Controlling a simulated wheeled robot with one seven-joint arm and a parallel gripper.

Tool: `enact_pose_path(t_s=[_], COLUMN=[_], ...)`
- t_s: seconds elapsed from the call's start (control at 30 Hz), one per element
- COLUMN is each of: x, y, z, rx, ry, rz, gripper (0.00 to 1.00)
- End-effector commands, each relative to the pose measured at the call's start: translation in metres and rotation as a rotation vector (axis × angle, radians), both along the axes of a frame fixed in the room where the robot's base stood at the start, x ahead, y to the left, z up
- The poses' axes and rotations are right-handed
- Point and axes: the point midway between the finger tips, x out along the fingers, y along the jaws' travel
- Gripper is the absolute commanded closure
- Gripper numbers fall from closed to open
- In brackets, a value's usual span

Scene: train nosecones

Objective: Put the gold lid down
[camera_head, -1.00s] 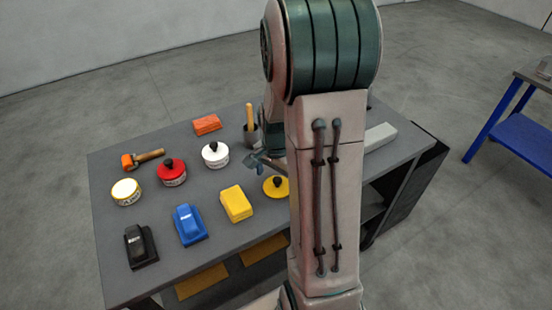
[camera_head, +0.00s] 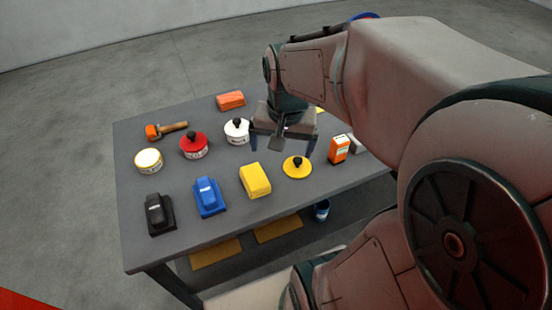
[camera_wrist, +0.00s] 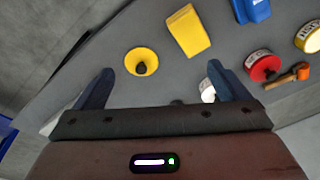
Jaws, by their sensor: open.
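The gold lid (camera_head: 297,167), a yellow disc with a black knob, lies flat on the grey table (camera_head: 330,185), right of the yellow block. It also shows in the wrist view (camera_wrist: 142,62), knob toward the camera, beyond and between my fingers. My gripper (camera_head: 283,150) is above the table, behind the lid in the head view and apart from it. In the wrist view its two blue fingers (camera_wrist: 165,88) are spread wide with nothing between them. An open-looking tin with a yellow top (camera_head: 148,160) stands at the table's left.
A red-lidded tin (camera_head: 194,146) and a white-lidded tin (camera_head: 237,130) stand behind a black block (camera_head: 158,214), a blue block (camera_head: 208,197) and a yellow block (camera_head: 255,180). A hammer (camera_head: 166,130), an orange block (camera_head: 230,100) and an orange box (camera_head: 339,149) are also on the table.

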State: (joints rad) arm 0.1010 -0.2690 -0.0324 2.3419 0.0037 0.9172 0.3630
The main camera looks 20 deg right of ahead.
Motion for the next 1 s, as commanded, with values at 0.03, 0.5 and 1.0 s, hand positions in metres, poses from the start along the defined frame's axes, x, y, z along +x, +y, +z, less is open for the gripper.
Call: enact_pose_path(t_s=[0.03,0.5,1.0], x=[-0.013,-0.061,-0.061], y=[0.01,0.039,0.039], z=[0.005,0.009,0.009], rx=[-0.015,-0.098,-0.097], ry=[-0.03,-0.116,-0.115], rz=[0.096,0.502,0.497], gripper=[0.05,0.05,0.05])
